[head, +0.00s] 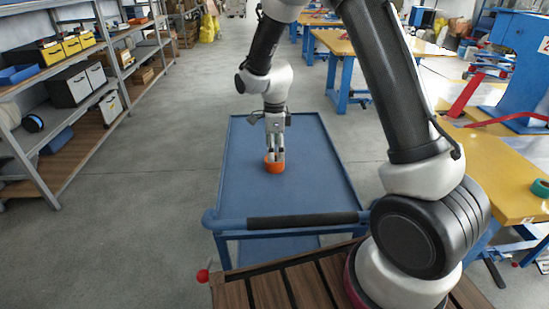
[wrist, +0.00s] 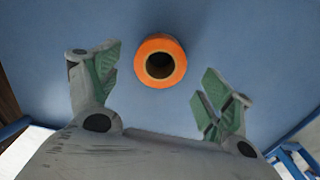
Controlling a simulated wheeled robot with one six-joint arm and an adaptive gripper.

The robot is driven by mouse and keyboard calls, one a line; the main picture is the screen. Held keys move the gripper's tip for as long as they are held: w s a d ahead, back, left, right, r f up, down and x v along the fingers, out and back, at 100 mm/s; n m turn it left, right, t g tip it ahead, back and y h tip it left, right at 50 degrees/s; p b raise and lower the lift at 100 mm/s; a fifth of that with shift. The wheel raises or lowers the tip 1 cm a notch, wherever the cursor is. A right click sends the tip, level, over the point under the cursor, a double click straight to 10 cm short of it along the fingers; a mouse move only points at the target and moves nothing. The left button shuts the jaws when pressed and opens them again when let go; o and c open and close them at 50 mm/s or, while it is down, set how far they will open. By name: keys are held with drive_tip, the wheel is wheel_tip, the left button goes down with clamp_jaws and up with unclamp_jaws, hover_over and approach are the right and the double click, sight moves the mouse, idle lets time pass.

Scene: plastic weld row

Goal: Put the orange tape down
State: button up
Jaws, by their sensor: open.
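The orange tape (head: 274,166) is a roll resting flat on the blue top of a cart (head: 318,172). In the wrist view the tape (wrist: 147,82) shows from above as an orange ring with a dark hole, with bare blue surface around it. My gripper (head: 275,154) is right above the tape in the head view. In the wrist view my gripper (wrist: 155,82) has its two green-padded fingers spread wide, one on each side of the tape and apart from it. It is open and holds nothing. The gripper hides part of the tape in the head view.
The cart top is otherwise clear, with a dark-gripped handle (head: 305,221) at its near edge. Shelves with bins (head: 72,88) stand at the left. A yellow-topped table (head: 500,165) at the right bears a green tape roll (head: 540,188). Open floor lies left of the cart.

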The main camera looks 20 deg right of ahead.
wheel_tip(320, 180, up, 8)
drive_tip(key=s+d+r+n+t, duration=0.2)
drive_tip(key=s+d+r+n, duration=0.7)
drive_tip(key=r, duration=0.4)
drive_tip(key=s+d+r+n, duration=0.1)
drive_tip(key=s+d+n, duration=0.1)
drive_tip(key=s, duration=0.4)
drive_tip(key=s+d+r+n+t, duration=0.1)
drive_tip(key=s+d+r+n, duration=0.1)
drive_tip(key=s+n, duration=0.3)
drive_tip(key=s+d+r+n+t, duration=0.1)
drive_tip(key=s+d+n, duration=0.2)
drive_tip(key=s, duration=0.6)
drive_tip(key=shift+s+r+n, duration=0.25)
drive_tip(key=shift+r+n, duration=0.05)
drive_tip(key=shift+n, duration=0.3)
